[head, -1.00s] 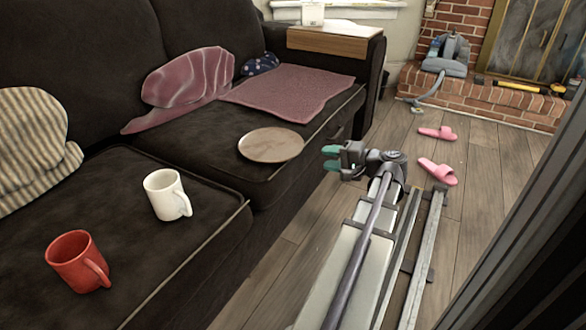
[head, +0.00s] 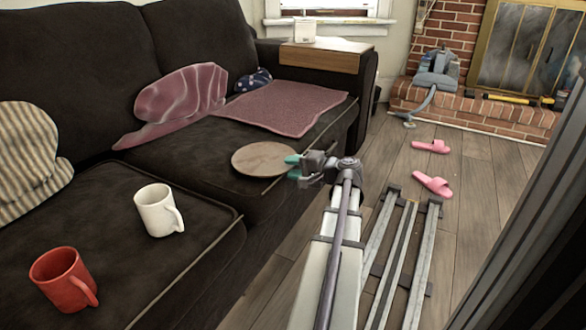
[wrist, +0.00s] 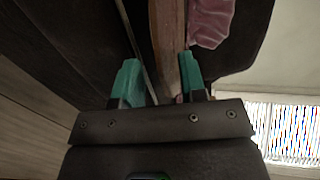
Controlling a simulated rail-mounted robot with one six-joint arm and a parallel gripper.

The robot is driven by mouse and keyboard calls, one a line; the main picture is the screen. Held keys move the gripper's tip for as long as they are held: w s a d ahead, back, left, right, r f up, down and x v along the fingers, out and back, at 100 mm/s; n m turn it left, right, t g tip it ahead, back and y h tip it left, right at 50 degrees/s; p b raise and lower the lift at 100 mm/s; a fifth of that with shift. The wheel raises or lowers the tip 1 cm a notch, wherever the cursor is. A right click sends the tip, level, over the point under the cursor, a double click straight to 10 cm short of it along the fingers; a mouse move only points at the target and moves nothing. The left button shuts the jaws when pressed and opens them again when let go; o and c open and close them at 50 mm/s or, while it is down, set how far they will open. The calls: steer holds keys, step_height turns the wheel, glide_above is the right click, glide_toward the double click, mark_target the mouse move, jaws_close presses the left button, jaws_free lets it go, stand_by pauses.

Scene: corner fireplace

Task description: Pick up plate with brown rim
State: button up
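The plate with the brown rim (head: 262,159) lies on the dark sofa seat, at its front edge. My gripper (head: 293,167) is at the plate's right edge in the head view, with its green fingertips overlapping or touching the rim there. In the wrist view the fingers (wrist: 158,62) are spread apart. A brown strip, which looks like the plate seen nearly edge-on (wrist: 168,40), lies between them, closer to the right finger. I cannot tell whether either finger touches it. My gripper is open.
A white mug (head: 157,212) and a red mug (head: 62,282) stand on the nearer seat. A pink mat (head: 290,108) lies behind the plate, and a wooden tray (head: 320,57) sits on the armrest. Pink slippers (head: 433,184) lie on the floor to the right.

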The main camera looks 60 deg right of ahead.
jaws_close()
stand_by(0.9)
steer(key=shift+r, duration=0.1)
steer(key=s+r+p, duration=0.3)
steer(key=s, duration=0.4)
steer(key=s+d+r+p, duration=0.1)
steer(key=s+r+p, duration=0.3)
steer(key=s, duration=0.3)
steer(key=shift+d+r, duration=0.15)
steer(key=shift+d, duration=0.05)
steer(key=shift+r+p, duration=0.1)
steer(key=shift+p, duration=0.25)
step_height(320, 180, up, 54)
steer(key=p, duration=5.4)
